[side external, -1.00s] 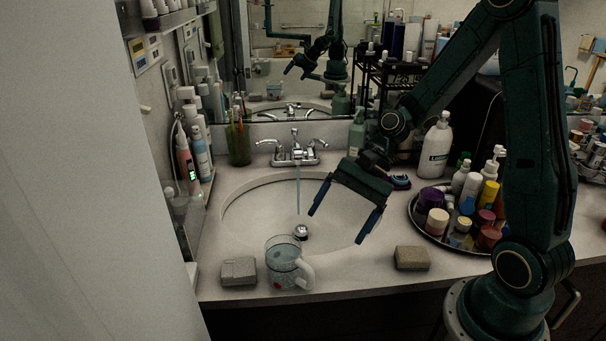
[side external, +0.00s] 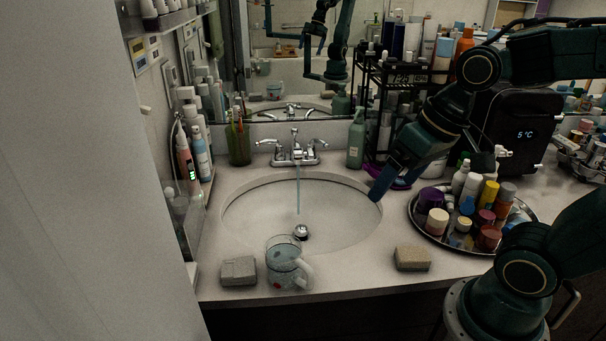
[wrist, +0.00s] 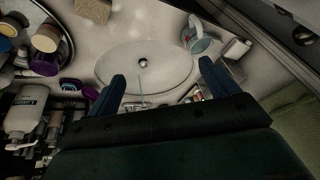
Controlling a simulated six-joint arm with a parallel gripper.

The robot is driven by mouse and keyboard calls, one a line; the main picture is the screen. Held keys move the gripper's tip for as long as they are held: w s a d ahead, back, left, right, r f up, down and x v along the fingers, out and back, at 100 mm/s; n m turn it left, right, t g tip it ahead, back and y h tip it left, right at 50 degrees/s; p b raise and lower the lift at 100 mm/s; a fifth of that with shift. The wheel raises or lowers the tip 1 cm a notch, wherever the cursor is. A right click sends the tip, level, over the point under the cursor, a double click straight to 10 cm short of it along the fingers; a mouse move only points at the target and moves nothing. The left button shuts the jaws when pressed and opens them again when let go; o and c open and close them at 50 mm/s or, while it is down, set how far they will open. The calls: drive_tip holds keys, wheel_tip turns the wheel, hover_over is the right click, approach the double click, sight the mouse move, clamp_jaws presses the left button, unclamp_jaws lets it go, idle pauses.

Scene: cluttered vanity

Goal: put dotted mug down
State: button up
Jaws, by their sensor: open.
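The mug (side external: 286,262) stands upright on the counter at the front edge of the sink, between two sponge-like blocks, with its handle to the right. It looks pale blue-grey with a reddish mark low on its side; dots are too small to make out. It also shows in the wrist view (wrist: 196,38), beyond the basin. My gripper (side external: 382,190) is above the right rim of the sink, well apart from the mug. In the wrist view its two fingers (wrist: 160,80) are spread with nothing between them.
The sink basin (side external: 262,212) has water running from the faucet (side external: 296,150). A grey block (side external: 238,271) and a tan block (side external: 411,258) flank the mug. A round tray (side external: 425,229) of bottles and jars stands at right. A green pump bottle (side external: 356,142) stands behind the sink.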

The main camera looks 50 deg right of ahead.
drive_tip(key=shift+s+d+r+n+t+h, duration=0.15)
drive_tip(key=shift+s+d+r+n+t, duration=0.2)
drive_tip(key=shift+s, duration=0.3)
drive_tip(key=shift+s+d+r+n+t+h, duration=0.1)
drive_tip(key=shift+s+r+n+h, duration=0.15)
drive_tip(key=shift+s+r, duration=0.4)
drive_tip(key=shift+s+d+r+n+t+h, duration=0.15)
drive_tip(key=shift+s+r+n+t, duration=0.2)
drive_tip(key=shift+s, duration=0.35)
